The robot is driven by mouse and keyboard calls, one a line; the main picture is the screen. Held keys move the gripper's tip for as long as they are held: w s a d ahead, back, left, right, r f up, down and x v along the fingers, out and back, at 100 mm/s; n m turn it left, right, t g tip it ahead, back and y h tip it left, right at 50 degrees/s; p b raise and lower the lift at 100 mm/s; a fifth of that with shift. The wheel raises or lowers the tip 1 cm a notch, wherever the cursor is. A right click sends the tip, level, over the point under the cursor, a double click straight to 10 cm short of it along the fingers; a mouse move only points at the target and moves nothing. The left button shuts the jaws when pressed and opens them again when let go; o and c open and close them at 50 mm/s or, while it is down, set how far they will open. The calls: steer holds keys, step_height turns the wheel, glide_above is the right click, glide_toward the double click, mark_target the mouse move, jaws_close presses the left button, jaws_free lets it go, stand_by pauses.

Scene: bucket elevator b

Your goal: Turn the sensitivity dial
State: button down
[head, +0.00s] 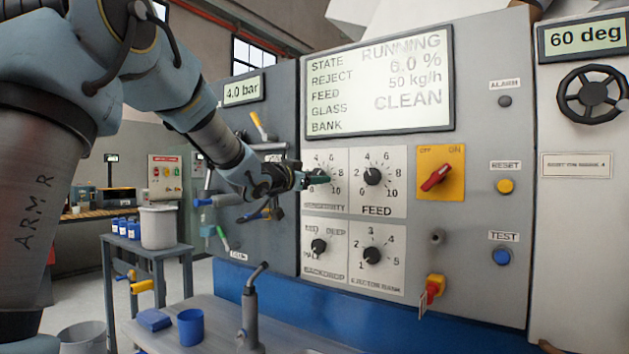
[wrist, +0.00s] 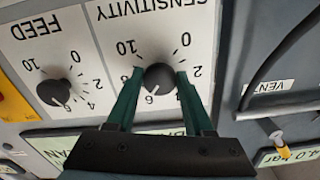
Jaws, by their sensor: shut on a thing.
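The sensitivity dial (wrist: 159,78) is a black round knob on a white scale plate, marked 0 to 10. It shows upside down in the wrist view. Its white mark points toward the 6. My gripper (wrist: 158,75) has its two green fingers on either side of the knob, shut on it. In the head view my gripper (head: 316,178) reaches the sensitivity plate (head: 338,205) from the left and hides most of the knob.
The feed dial (head: 373,176) sits close to the right, with backdrop (head: 318,246) and ejector bank (head: 372,255) dials below. A yellow OFF/ON switch (head: 440,172) is farther right. The display (head: 380,85) reads running, reject 6.0 %, feed 50 kg/h. Valve handles (head: 258,127) stick out left.

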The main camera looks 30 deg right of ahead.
steer(key=shift+c, duration=1.6)
jaws_free()
steer(key=b+v, duration=0.1)
steer(key=v, duration=0.9)
steer(key=shift+s+a+b, duration=0.15)
steer(key=shift+a+b, duration=0.25)
